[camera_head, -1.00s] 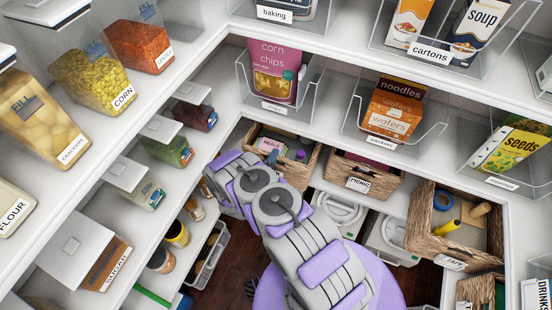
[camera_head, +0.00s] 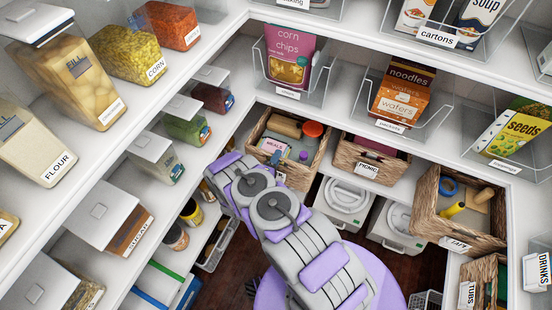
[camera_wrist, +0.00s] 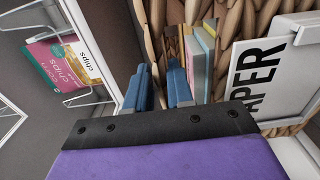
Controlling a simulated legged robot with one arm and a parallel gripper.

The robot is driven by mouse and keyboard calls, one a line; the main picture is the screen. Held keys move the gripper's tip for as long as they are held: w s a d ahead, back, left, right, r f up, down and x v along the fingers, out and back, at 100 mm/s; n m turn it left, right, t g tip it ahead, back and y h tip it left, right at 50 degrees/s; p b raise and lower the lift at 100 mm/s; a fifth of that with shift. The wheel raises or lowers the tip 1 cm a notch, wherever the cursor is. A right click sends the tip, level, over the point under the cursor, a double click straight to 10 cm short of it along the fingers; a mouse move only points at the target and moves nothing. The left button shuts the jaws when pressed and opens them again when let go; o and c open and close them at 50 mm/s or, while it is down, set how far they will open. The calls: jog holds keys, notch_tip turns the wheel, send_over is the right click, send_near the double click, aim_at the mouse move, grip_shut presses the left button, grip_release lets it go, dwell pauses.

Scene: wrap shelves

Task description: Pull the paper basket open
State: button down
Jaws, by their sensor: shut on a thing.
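The paper basket (camera_head: 316,162) is the woven one at the back left of the lower shelf in the head view. It holds a meals book, a brown roll and a red-lidded thing. My arm hides its front there. In the wrist view, the basket (camera_wrist: 235,28) shows its weave, a white label (camera_wrist: 262,72) reading "APER", and books (camera_wrist: 198,60) inside. My gripper (camera_wrist: 160,82) has its blue fingers on either side of the basket's rim by the label and is shut on it.
Right of it stand the picnic basket (camera_head: 368,170) and a basket with tape and rolls (camera_head: 430,215). White-lidded bins (camera_head: 343,197) stand below. Left shelves carry jars and boxes. A shelf with corn chips (camera_head: 288,60) overhangs the basket. Dark floor shows below.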

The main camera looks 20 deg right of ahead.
jog(key=shift+s+d+f, duration=0.1)
jog(key=shift+s+f, duration=0.1)
jog(key=shift+s, duration=0.05)
jog(key=c, duration=1.3)
grip_release()
jog(key=shift+o, duration=1.1)
jog(key=shift+w+r, duration=0.1)
jog(key=shift+w, duration=0.05)
jog(key=shift+s+a, duration=0.3)
jog(key=shift+a, duration=0.2)
jog(key=p+v, duration=0.3)
jog(key=v, duration=1.3)
jog(key=shift+s+p, duration=0.2)
jog(key=shift+p, duration=0.1)
jog(key=shift+a, duration=0.1)
